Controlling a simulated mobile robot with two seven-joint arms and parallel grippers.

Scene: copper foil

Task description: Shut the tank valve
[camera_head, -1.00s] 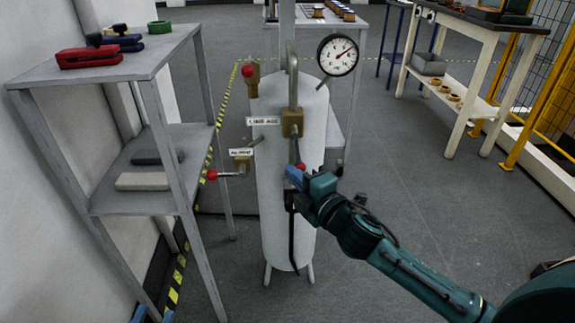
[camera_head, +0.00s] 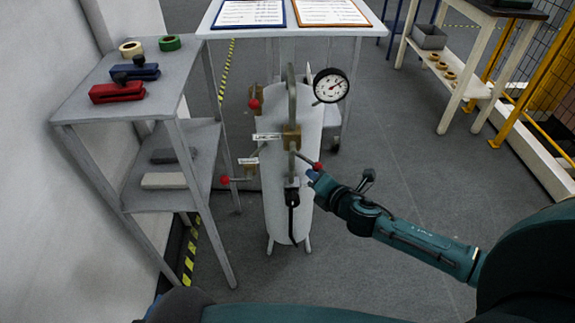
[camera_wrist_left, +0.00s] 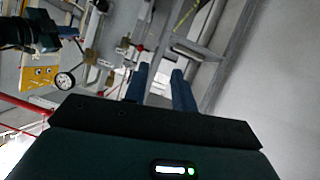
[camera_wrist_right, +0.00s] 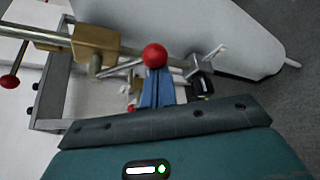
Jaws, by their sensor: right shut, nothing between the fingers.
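A white upright tank (camera_head: 305,215) stands in the middle of the head view. A brass valve (camera_head: 291,137) on its front has a metal lever slanting down and right to a red ball knob (camera_head: 318,166). My right gripper (camera_head: 313,175) is at this knob. In the right wrist view its blue fingers (camera_wrist_right: 157,88) are shut together, with the red knob (camera_wrist_right: 155,55) right at their tips; I cannot tell whether they touch. My left gripper (camera_wrist_left: 158,82) is open and empty, its fingers apart. White labels beside the valves are too small to read surely.
Other red-knobbed levers are at the left (camera_head: 225,180) and upper left (camera_head: 254,103). A round gauge (camera_head: 330,86) is at the tank's top right. A grey shelf (camera_head: 120,100) with clamps and tape stands left. A table with clipboards (camera_head: 290,30) stands behind.

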